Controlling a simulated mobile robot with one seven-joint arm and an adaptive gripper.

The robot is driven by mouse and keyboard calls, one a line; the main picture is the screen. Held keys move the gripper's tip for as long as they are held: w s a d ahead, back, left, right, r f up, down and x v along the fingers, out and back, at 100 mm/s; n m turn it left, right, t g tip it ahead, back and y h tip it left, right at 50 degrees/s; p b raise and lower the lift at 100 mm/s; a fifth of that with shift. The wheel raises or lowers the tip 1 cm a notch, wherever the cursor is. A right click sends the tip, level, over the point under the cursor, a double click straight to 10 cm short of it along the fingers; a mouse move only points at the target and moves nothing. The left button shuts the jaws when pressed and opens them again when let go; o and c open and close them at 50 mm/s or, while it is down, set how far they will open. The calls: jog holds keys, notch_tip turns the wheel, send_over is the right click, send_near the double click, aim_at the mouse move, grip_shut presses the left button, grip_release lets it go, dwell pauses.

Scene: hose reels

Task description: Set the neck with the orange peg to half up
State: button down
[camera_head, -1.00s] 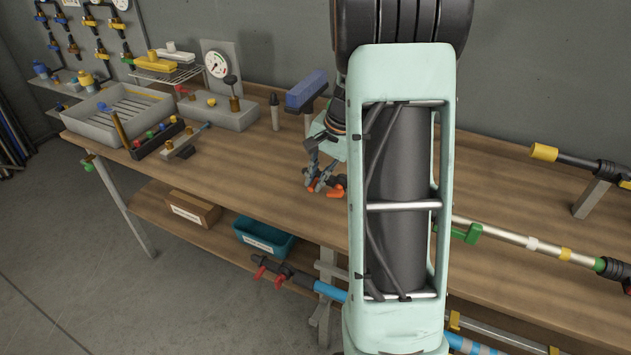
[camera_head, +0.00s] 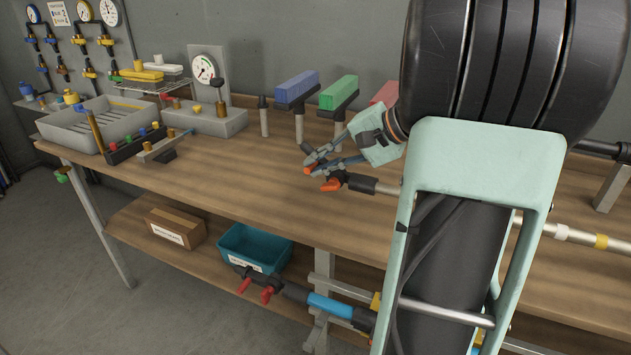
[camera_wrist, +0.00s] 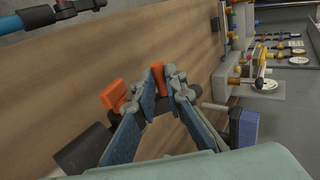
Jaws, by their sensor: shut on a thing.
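My gripper (camera_head: 320,175) is low over the workbench, shut at the end of a dark neck (camera_head: 361,183) on a pale pipe. Two orange pieces show at the fingertips, the nearer orange peg (camera_head: 331,185) and another orange piece (camera_head: 309,170). I cannot tell which is part of the neck. The grip point is partly hidden by the fingers, and the neck's exact angle is unclear.
Blue (camera_head: 296,87), green (camera_head: 339,92) and red (camera_head: 385,94) blocks on stands are behind my gripper. A gauge (camera_head: 204,68) and grey tray (camera_head: 101,120) are at left. A teal bin (camera_head: 254,247) is below. The bench (camera_head: 235,180) left of my gripper is clear.

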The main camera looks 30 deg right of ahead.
jog(key=shift+s+d+r+t+y+b, duration=0.1)
jog(key=shift+s+d+t+y+b, duration=0.25)
jog(key=shift+b, duration=0.7)
jog(key=shift+a, duration=0.15)
jog(key=c, duration=2)
grip_release()
jog(key=shift+o, duration=0.2)
jog(key=shift+r, duration=0.1)
jog(key=v, duration=1.2)
jog(key=shift+f, duration=0.2)
